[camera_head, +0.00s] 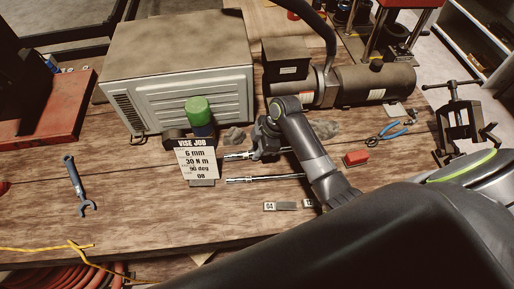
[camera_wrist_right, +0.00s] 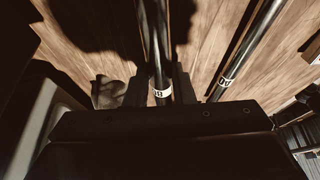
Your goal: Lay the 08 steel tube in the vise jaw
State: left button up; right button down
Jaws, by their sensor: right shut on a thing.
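My right gripper (camera_head: 266,147) reaches over the bench from the right and is shut on a steel tube (camera_head: 238,156), whose shiny end sticks out to the left. In the right wrist view the held tube (camera_wrist_right: 162,50) runs between the fingers (camera_wrist_right: 160,92), with a white label that is only partly readable. A second steel tube (camera_head: 265,179) lies nearer on the bench, apart from the held one. It also shows in the right wrist view (camera_wrist_right: 245,50), with its own label. A black screw vise (camera_head: 461,118) stands at the bench's right. My left gripper is not in view.
A job card (camera_head: 197,160) reads VISE JOB, 6 mm, 30 N m, 90 deg, 08. A green-capped bottle (camera_head: 198,111) stands behind it. Blue pliers (camera_head: 387,132) and a red block (camera_head: 356,158) lie between arm and vise. A wrench (camera_head: 76,186) lies left; the front-left bench is mostly clear.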

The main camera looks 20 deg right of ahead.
jog(key=shift+f, duration=0.1)
jog(key=c, duration=1.3)
grip_release()
jog(key=shift+o, duration=0.3)
jog(key=b+v, duration=0.3)
jog(key=v, duration=0.9)
jog(key=shift+s, duration=0.1)
